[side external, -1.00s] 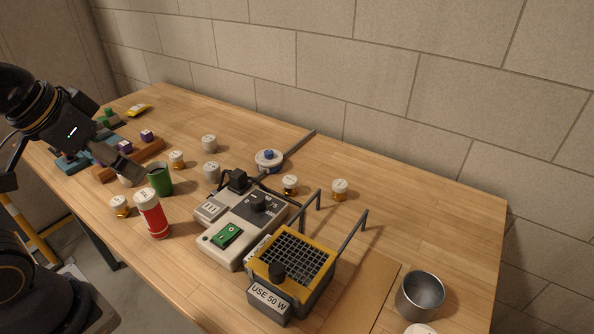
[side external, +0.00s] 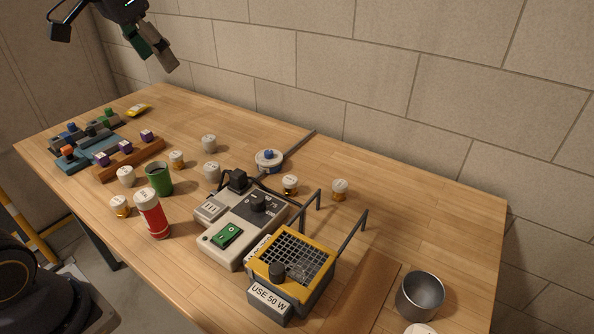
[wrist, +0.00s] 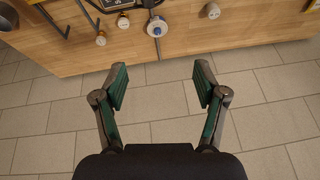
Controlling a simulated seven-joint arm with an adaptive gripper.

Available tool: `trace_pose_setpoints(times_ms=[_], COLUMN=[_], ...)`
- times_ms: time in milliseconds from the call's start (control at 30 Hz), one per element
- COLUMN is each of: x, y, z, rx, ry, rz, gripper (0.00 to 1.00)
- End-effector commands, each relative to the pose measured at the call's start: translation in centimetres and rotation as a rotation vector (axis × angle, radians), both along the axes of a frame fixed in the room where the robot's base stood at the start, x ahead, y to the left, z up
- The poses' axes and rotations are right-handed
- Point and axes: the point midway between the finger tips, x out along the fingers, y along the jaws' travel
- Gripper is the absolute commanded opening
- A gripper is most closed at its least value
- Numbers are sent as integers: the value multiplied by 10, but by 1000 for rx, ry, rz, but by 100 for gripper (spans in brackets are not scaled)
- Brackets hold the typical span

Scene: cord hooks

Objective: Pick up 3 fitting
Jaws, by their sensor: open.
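Several small white-capped fittings stand on the wooden table, some with brass-coloured bases: one at the front left (side external: 120,206), one left of the green cup (side external: 126,176), one behind that cup (side external: 177,160), two plain white ones (side external: 209,144) (side external: 212,172) near the middle, and two (side external: 290,184) (side external: 340,189) behind the grey device. Their top marks are too small to read, so I cannot tell which is 3. My gripper (side external: 158,56) is high above the table's far left, by the wall. In the wrist view my gripper (wrist: 160,84) is open and empty.
Green cup (side external: 159,180), red bottle (side external: 153,215), grey device (side external: 240,228) and yellow-topped grille box (side external: 292,258) crowd the middle and front. Upright hooked rods (side external: 351,234) stand beside the box. A metal cup (side external: 420,296) is at right. The right rear tabletop is clear.

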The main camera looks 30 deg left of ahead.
Motion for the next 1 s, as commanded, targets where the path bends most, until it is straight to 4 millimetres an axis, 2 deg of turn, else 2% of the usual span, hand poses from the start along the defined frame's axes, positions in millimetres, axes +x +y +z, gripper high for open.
trace_pose_setpoints(times_ms=[33, 100, 167, 233, 367, 400, 500, 600, 700, 833, 1000], x=[26, 57, 81, 104, 130, 133, 133, 124, 117, 115, 115], y=[19, 48, 75, 109, 170, 187, 219, 236, 244, 245, 245], z=[-4, -12, -25, -48, -104, -123, -166, -201, -219, -238, -279], rx=[1, 1, -4, -15, -48, -60, -90, -120, -135, -138, -136], ry=[36, 79, 118, 166, 248, 272, 322, 374, 399, 400, 400], rz=[23, 51, 77, 114, 186, 210, 261, 293, 313, 317, 316], gripper=[71, 71, 71, 71, 71, 71, 71, 71, 71, 71, 71])
